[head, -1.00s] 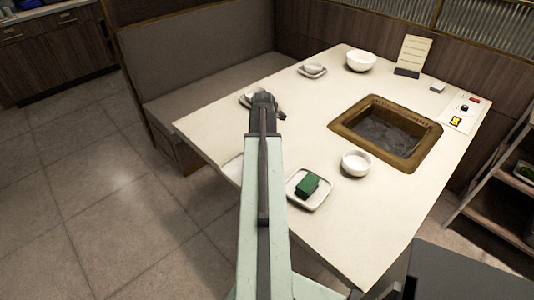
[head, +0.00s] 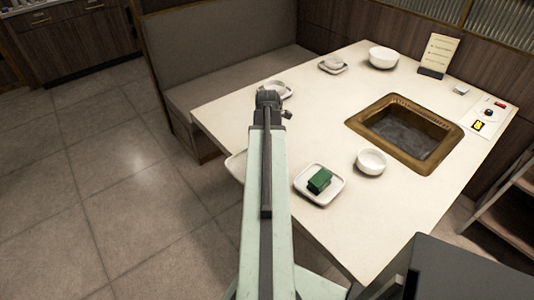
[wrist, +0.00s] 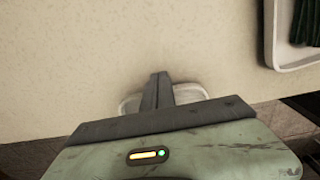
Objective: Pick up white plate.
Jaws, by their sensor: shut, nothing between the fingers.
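A white plate (head: 236,166) lies at the table's near left edge in the head view, partly hidden behind my arm. In the wrist view a white plate (wrist: 188,93) shows at the table edge, mostly covered by my gripper (wrist: 160,76). My gripper is shut and empty, with its fingers over that plate in the picture; I cannot tell whether they touch it. In the head view my gripper (head: 268,95) is seen from behind. A second white plate (head: 303,191) holds a green block (head: 319,180); its corner also shows in the wrist view (wrist: 285,62).
The table (head: 330,235) has a sunken grill (head: 405,132) at right. A white bowl (head: 371,161) stands near it. Another bowl (head: 383,58) and small dishes sit at the back. A bench (head: 225,75) stands behind; a dark box (head: 455,270) is at lower right.

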